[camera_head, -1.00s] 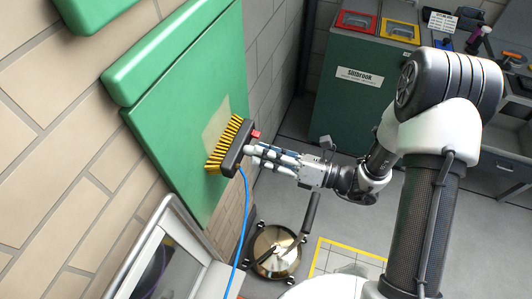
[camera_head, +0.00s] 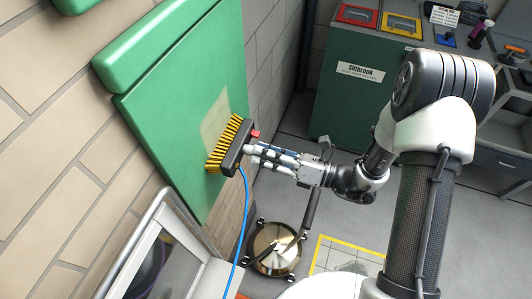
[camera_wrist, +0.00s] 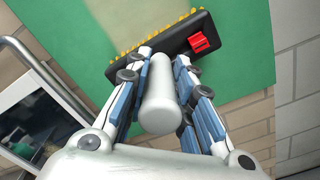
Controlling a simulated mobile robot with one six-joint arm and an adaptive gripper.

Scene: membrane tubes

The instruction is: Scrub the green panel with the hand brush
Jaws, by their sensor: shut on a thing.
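The green panel (camera_head: 175,110) is fixed on the tiled wall at the left, with a pale patch (camera_head: 217,118) on its right part. It also shows in the wrist view (camera_wrist: 247,62). The hand brush has a black back (camera_head: 237,148), yellow bristles (camera_head: 222,143) and a red block on it; the brush also shows in the wrist view (camera_wrist: 165,55). Its bristles face the panel at the lower edge of the pale patch and seem to touch it. My gripper (camera_head: 252,151) is shut on the brush's light grey handle (camera_wrist: 160,95).
A blue cable (camera_head: 242,215) hangs from the brush. A metal-framed unit (camera_head: 160,255) stands below left. A round pan-like thing (camera_head: 275,248) is on the floor. A green bin cabinet (camera_head: 355,85) stands behind, and a sink bench is at right.

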